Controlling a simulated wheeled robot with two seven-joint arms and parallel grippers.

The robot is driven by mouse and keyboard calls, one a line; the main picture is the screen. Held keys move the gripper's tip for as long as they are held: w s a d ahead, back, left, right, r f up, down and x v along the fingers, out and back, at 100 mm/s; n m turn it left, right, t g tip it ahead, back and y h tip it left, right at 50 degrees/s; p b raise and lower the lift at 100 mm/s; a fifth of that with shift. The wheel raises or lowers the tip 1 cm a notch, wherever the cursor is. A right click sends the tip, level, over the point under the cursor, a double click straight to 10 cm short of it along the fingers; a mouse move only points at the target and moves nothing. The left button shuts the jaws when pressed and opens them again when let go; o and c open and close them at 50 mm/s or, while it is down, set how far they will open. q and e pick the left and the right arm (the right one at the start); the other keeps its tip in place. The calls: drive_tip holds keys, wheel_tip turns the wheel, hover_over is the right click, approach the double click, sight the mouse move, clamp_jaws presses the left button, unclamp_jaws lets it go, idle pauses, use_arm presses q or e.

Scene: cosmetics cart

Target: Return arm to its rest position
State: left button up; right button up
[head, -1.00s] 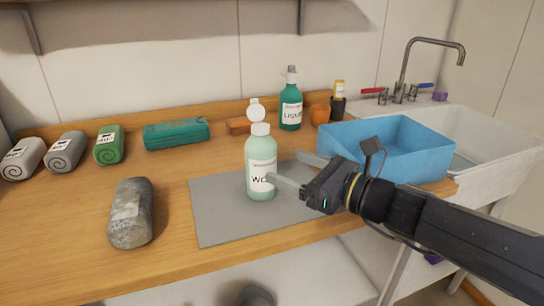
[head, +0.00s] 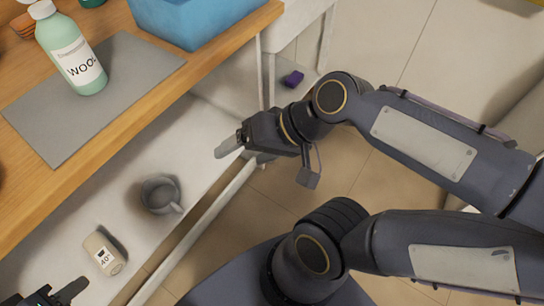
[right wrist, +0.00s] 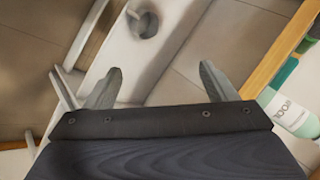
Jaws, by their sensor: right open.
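My right gripper (head: 240,154) hangs out in front of the wooden counter, above the front edge of the lower white shelf. In the right wrist view its two fingers (right wrist: 160,83) are spread apart with nothing between them. My left gripper (head: 55,296) shows only in part at the bottom left corner of the head view, and its opening is not clear. A mint green bottle (head: 75,52) labelled "WOO" stands upright on the grey mat (head: 45,122), apart from both grippers. The bottle also shows at the right edge of the right wrist view (right wrist: 292,112).
A grey mug (head: 160,196) and a small beige labelled container (head: 102,254) are on the lower shelf (head: 140,150). A blue basin (head: 195,22) sits at the counter's end. A purple block (head: 293,78) is beyond my right gripper. Tiled floor (head: 390,70) lies open to the right.

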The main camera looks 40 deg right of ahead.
drive_tip(key=s+d+f+n+h, duration=0.2)
drive_tip(key=d+f+n, duration=0.1)
drive_tip(key=shift+s+d+f, duration=0.2)
drive_tip(key=shift+s+d, duration=0.05)
drive_tip(key=shift+s, duration=0.15)
wheel_tip(320, 180, up, 20)
drive_tip(key=p, duration=1.9)
drive_tip(key=shift+p, duration=0.4)
